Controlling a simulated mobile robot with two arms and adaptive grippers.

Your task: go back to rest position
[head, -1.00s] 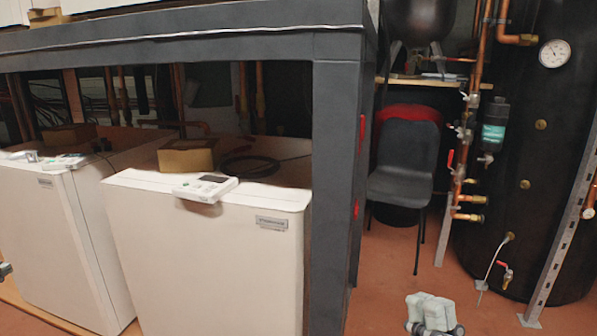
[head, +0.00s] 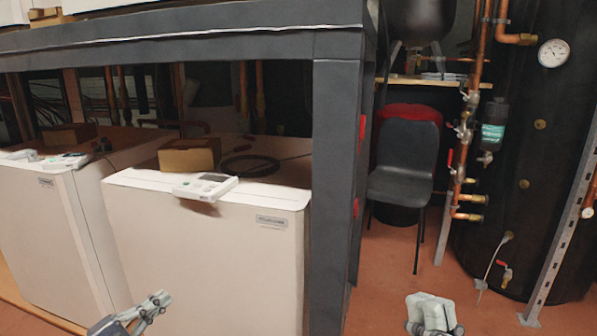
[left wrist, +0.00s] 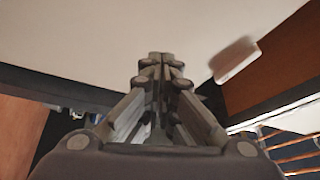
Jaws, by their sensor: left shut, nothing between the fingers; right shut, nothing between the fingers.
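My left gripper (head: 152,308) shows at the bottom of the head view, low in front of the white heat pumps, shut and empty. In the left wrist view its fingers (left wrist: 160,62) are together with nothing between them. My right gripper (head: 436,310) is at the bottom right of the head view, above the red floor, shut with nothing seen in it. The right heat pump (head: 210,245) and the left heat pump (head: 50,225) stand under a dark grey frame.
The dark frame's post (head: 335,200) stands between the heat pumps and a dark chair (head: 402,165). A black tank (head: 540,190) with copper pipes (head: 470,110) is at the right. A white controller (head: 205,187) and a cardboard box (head: 189,156) lie on the right heat pump. Floor is clear around my right gripper.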

